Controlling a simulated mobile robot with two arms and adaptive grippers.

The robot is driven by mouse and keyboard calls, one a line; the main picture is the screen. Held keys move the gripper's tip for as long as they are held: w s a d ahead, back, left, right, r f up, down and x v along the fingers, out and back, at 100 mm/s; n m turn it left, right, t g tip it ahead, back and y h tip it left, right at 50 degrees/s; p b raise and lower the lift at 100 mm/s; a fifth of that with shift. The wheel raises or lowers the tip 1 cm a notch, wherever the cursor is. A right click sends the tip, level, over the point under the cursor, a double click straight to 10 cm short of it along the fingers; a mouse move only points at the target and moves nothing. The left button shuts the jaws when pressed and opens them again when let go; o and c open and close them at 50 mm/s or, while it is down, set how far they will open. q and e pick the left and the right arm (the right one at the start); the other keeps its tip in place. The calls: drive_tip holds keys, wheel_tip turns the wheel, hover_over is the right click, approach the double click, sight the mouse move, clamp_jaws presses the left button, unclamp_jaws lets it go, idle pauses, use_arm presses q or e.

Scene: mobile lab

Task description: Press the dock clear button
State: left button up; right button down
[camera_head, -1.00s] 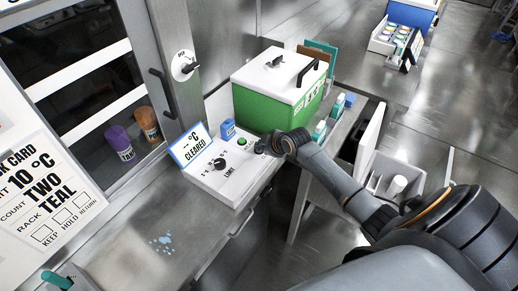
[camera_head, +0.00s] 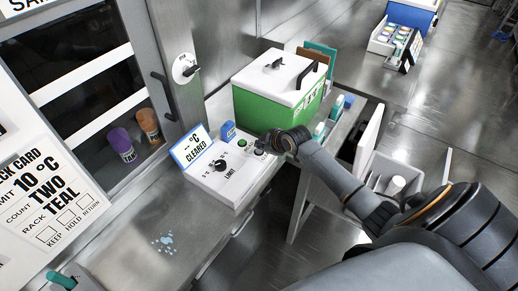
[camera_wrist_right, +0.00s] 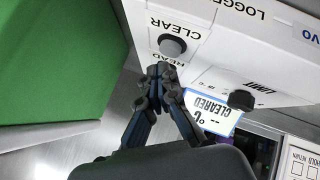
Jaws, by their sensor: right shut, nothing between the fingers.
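The dock's white control panel (camera_head: 213,182) stands on the counter. Its display (camera_head: 191,147) shows "-- °C CLEARED", and it also shows upside down in the right wrist view (camera_wrist_right: 213,112). The clear button is a dark grey round cap (camera_wrist_right: 172,45) beside the word CLEAR in the right wrist view. My right gripper (camera_wrist_right: 160,72) is shut and empty, its fingertips just short of that button in the picture, near the READ label. I cannot tell whether they touch the panel. In the head view my right gripper (camera_head: 264,147) is at the panel's right end, beside a green button (camera_head: 242,144).
A green box (camera_head: 262,107) with a white lid stands close behind the panel. A black limit knob (camera_head: 220,165) is on the panel, and a small blue block (camera_head: 228,130) is behind it. The counter in front (camera_head: 150,215) is mostly bare, with pale blue spots.

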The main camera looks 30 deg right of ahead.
sight(261, 151)
drive_tip(key=shift+r, duration=0.1)
wheel_tip(261, 151, up, 5)
drive_tip(key=p, duration=0.5)
idle(0.7)
